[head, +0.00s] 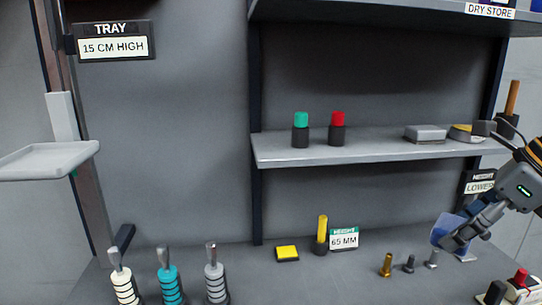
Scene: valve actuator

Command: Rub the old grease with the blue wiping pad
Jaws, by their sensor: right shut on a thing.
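My right gripper (470,228) comes in from the right edge, over the right end of the bench. It is shut on the blue wiping pad (446,232), a flat blue piece showing at the left of the fingers, tilted. The fingers hide part of the pad, and I cannot tell whether it touches a surface. I cannot make out the old grease. My left gripper is not in view.
A yellow block (287,253) and yellow cylinder (322,230) stand mid-bench. The shelf (370,151) overhangs the bench. Striped-handled tools (168,283) stand front left; a tray (48,161) is at far left.

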